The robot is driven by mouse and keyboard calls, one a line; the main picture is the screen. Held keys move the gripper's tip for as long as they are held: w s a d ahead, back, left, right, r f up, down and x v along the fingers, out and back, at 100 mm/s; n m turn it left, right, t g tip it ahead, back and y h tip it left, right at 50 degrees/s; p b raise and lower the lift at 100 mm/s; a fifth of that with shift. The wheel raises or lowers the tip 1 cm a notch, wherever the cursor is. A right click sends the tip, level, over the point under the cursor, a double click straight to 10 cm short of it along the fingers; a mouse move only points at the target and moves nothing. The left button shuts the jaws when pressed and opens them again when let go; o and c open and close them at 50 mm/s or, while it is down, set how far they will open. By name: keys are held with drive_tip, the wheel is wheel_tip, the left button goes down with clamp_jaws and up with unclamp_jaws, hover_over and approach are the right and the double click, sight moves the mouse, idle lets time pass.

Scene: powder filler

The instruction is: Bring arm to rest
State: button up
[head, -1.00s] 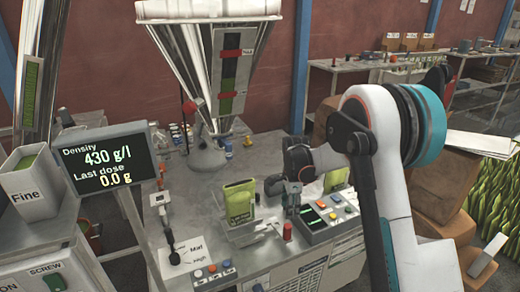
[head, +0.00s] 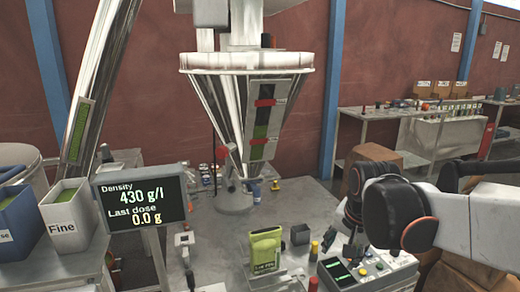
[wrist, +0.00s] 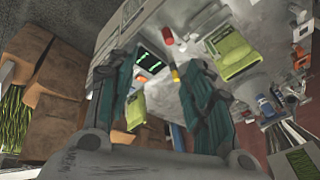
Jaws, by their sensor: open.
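My gripper (head: 350,249) hangs at the right over the bench, its dark fingers pointing down by the control box (head: 368,270). In the wrist view its two teal fingers (wrist: 160,63) stand well apart, with nothing held between them. The control box with its lit green display (wrist: 150,62) shows beyond the fingers there. My white and black arm reaches in from the right edge of the head view. In the head view I cannot tell how much height separates the fingers from the bench.
A green pouch (head: 265,250) stands on the bench left of my gripper, near a small grey cup (head: 300,235) and a yellow-topped item (head: 314,250). The steel hopper (head: 220,105) hangs behind. The density display (head: 140,205) and Fine bin (head: 70,220) stand left. Brown sacks (wrist: 55,75) show in the wrist view.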

drive_tip(key=s+n+t, duration=0.3)
drive_tip(key=s+n, duration=0.5)
drive_tip(key=s, duration=0.8)
drive_tip(key=shift+s, duration=0.15)
